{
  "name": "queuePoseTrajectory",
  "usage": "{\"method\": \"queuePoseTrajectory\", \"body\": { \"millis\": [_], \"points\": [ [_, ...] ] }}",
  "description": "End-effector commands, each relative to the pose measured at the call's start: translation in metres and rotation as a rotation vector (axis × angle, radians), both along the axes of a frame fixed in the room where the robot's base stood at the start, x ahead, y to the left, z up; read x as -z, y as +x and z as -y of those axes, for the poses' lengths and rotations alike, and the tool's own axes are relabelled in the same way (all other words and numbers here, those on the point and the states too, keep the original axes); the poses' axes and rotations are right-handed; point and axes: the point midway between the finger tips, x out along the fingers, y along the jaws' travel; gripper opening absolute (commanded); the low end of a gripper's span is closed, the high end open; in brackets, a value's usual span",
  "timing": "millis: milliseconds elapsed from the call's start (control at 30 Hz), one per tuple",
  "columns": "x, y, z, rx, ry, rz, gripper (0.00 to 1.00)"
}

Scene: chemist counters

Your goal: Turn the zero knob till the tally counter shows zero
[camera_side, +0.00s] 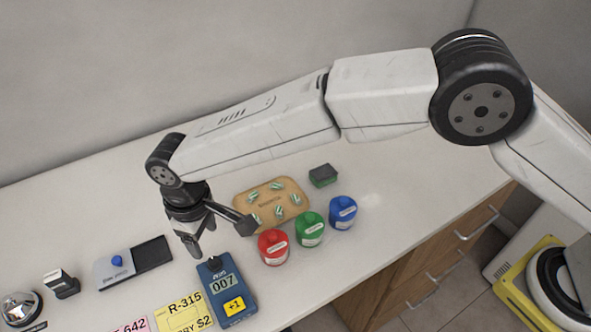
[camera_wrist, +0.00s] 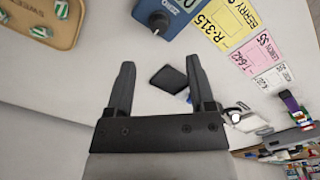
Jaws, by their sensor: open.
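The blue tally counter (camera_side: 236,312) lies on the counter top in the side view and reads 007, with a yellow +1 button (camera_side: 234,306) below the display. Its zero knob (camera_side: 214,263) is at the far end, a small dark knob partly hard to make out. In the wrist view, the knob (camera_wrist: 159,22) shows as a dark round cap on the counter's corner (camera_wrist: 178,8) at the top edge. My gripper (camera_side: 221,238) is open and empty, above and just behind the knob end. In the wrist view its two fingers (camera_wrist: 160,66) are spread below the knob, not around it.
Red (camera_side: 273,248), green (camera_side: 309,230) and blue (camera_side: 342,212) tubs stand right of the counter. A tan tray (camera_side: 238,202) with wrapped sweets lies behind. A black-and-grey device (camera_side: 113,270), a bell (camera_side: 19,308) and price cards (camera_side: 184,314) are at left.

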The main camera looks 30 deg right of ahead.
Motion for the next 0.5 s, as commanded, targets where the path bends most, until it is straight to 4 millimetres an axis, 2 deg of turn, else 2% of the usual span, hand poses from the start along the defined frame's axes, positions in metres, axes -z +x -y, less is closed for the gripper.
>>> {"method": "queuePoseTrajectory", "body": {
  "millis": [267, 500],
  "points": [
    [0.008, 0.0, 0.001, 0.001, 0.0, 0.0, 0.69],
    [0.034, 0.0, 0.001, 0.001, -0.001, -0.001, 0.69]
  ]
}}
